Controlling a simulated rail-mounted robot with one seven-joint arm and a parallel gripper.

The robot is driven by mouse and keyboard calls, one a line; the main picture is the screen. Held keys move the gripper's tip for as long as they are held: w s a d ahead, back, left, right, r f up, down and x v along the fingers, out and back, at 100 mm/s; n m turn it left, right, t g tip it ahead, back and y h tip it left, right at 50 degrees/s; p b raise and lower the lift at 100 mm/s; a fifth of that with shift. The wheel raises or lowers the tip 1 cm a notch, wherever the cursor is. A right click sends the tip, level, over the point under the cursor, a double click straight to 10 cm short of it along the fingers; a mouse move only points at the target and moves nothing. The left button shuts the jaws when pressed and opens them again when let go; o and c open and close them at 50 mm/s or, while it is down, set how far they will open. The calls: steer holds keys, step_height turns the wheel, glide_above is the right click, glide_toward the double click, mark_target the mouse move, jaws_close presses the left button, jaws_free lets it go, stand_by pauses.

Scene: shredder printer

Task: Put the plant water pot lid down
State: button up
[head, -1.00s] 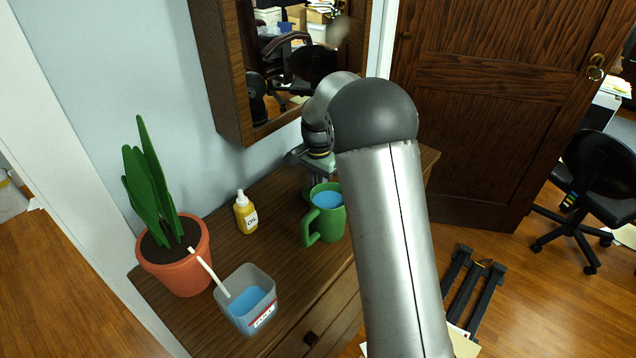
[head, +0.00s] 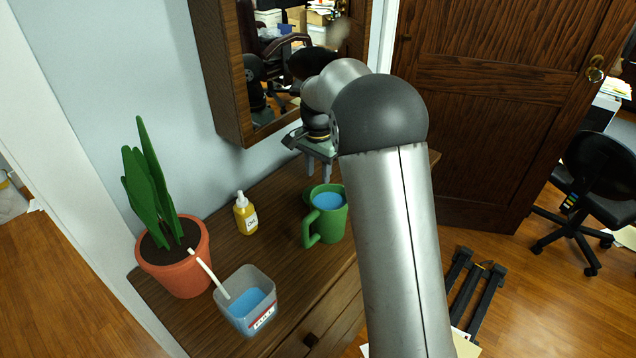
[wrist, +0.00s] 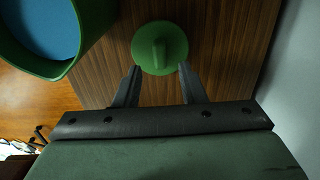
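The green plant water pot (head: 328,224) stands upright and uncovered on the wooden dresser, with blue water inside and its handle toward the left. It also shows at the top left of the wrist view (wrist: 75,58). The round green lid (wrist: 172,55) lies on the dresser beside the pot, its raised handle up. My gripper (head: 318,168) is behind the pot, above the dresser. In the wrist view my gripper (wrist: 160,70) is open and empty, its fingertips apart near the lid's lower edge.
A mirror cabinet (head: 222,75) hangs on the wall close to my wrist.

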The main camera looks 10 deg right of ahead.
step_height(320, 180, up, 6)
steer(key=s+r+n, duration=0.2)
steer(key=s+n, duration=0.3)
steer(key=s, duration=1.1)
steer(key=s+f+n, duration=0.3)
steer(key=s, duration=0.6)
steer(key=s+a+f+n, duration=0.1)
steer(key=s+f+n, duration=0.1)
steer(key=s, duration=0.8)
steer(key=shift+a+f+n, duration=0.2)
steer(key=shift+f+n, duration=0.2)
steer(key=shift+f, duration=0.35)
